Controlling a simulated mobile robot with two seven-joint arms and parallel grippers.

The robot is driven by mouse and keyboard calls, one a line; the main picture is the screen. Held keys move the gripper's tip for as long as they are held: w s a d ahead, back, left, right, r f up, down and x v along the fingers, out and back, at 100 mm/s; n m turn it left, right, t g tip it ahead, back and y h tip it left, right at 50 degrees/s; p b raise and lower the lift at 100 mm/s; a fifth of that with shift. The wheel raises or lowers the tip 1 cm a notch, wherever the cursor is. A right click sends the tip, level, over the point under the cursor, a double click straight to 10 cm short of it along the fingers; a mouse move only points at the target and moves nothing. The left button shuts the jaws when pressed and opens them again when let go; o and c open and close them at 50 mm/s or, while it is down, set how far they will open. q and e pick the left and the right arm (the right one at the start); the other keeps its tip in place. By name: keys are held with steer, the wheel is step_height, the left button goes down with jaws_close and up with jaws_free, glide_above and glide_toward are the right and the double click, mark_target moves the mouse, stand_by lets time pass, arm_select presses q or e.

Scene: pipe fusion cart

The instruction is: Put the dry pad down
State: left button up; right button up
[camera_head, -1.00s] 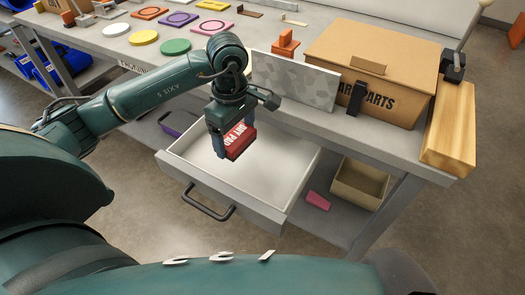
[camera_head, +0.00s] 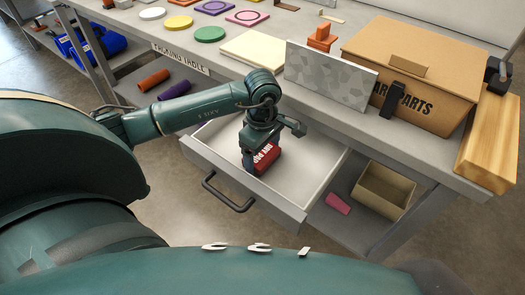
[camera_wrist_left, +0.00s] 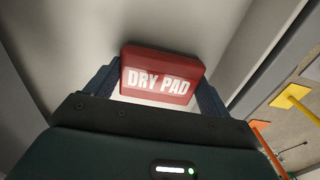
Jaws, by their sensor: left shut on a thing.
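The dry pad (camera_head: 267,158) is a small red block with white lettering. My left gripper (camera_head: 252,166) is shut on it, inside the open white drawer (camera_head: 310,170) under the packing table. In the left wrist view the pad (camera_wrist_left: 160,75) sits between the two fingers of the gripper (camera_wrist_left: 158,88), its "DRY PAD" face towards the camera. The drawer's pale inside lies around and beyond it. I cannot tell whether the pad touches the drawer floor. My right gripper is not in view.
The packing table (camera_head: 300,98) carries a cardboard parts box (camera_head: 410,70), a grey speckled panel (camera_head: 330,77), an orange block (camera_head: 322,38) and several coloured discs. A beige bin (camera_head: 383,190) and a pink piece (camera_head: 338,203) are on the lower shelf. The drawer around the pad looks empty.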

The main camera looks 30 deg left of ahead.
mark_target(262, 153)
arm_select(q)
steer(key=shift+f, duration=0.2)
steer(key=o, duration=0.9)
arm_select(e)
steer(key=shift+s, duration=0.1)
arm_select(q)
steer(key=shift+r, duration=0.15)
steer(key=shift+r, duration=0.25)
step_height(262, 153, up, 12)
steer(key=shift+f+p, duration=0.15)
steer(key=shift+p, duration=0.25)
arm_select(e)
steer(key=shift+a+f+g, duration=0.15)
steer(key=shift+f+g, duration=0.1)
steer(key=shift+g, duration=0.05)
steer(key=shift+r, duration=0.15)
